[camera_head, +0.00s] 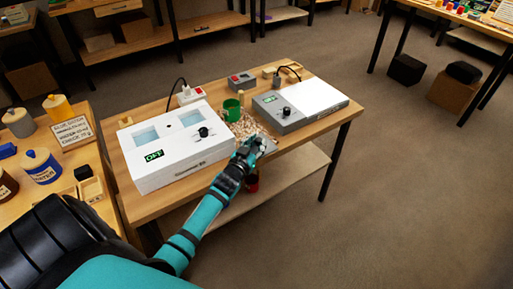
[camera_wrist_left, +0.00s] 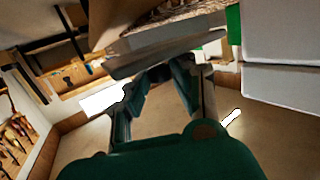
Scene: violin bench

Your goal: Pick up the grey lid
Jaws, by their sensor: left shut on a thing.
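My left gripper (camera_head: 262,146) is at the front edge of the middle bench (camera_head: 150,205). It is shut on a flat grey lid (camera_head: 266,138), just in front of a patch of wood shavings (camera_head: 245,126). In the left wrist view, the fingers (camera_wrist_left: 165,75) close at the near edge of the grey slab-like lid (camera_wrist_left: 165,52). I cannot tell whether the lid is clear of the bench top. The gripper hides part of the lid. My right gripper is not in view.
A white box marked OFF (camera_head: 180,148) stands left of the gripper. A grey device with a white plate (camera_head: 300,105) stands to the right. A green mug (camera_head: 232,109) is behind the shavings. A red jar (camera_head: 252,182) shows below the gripper.

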